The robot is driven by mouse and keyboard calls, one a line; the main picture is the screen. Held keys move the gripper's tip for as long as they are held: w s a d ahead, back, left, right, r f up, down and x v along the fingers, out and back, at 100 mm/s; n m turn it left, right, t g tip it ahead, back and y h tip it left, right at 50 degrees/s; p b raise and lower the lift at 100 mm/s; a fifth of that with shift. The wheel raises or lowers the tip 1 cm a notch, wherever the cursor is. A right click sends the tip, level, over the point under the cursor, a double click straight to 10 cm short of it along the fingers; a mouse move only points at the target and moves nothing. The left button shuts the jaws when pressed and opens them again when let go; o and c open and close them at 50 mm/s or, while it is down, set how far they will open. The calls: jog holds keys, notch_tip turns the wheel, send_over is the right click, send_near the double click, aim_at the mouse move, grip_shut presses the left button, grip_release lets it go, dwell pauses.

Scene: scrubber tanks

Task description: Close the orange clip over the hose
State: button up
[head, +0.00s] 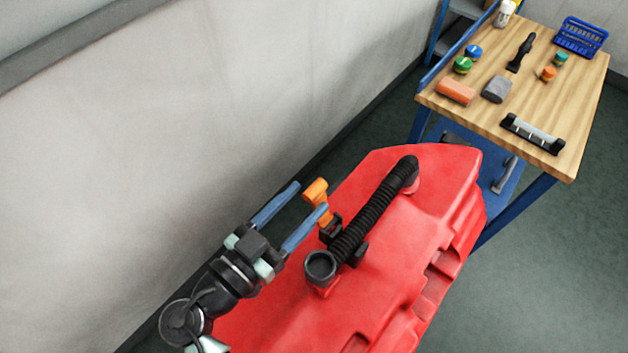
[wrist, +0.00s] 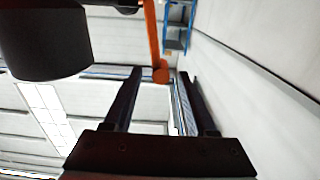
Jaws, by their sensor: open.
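The orange clip (head: 317,191) stands raised and open beside the black ribbed hose (head: 375,214), on the hose's left. Its lower end meets a black bracket (head: 330,229) on the red tank. My gripper (head: 311,197) is open, with its two blue fingers reaching toward the clip's raised end. In the wrist view the orange clip (wrist: 154,42) hangs down from the top, and its rounded end lies between the fingertips of my gripper (wrist: 161,73), with a gap on each side. A dark round part fills the upper left there.
The red tank (head: 420,230) lies under the hose, with a dark open hose end (head: 320,266) near my gripper. A grey wall (head: 200,130) runs along the left. A wooden workbench (head: 500,85) with tools, lids and a blue basket (head: 581,37) stands at the upper right.

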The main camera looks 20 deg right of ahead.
aim_at(314, 188)
jog(key=shift+p+x, duration=0.4)
jog(key=shift+x, duration=1.35)
grip_shut()
jog(key=shift+a, duration=0.1)
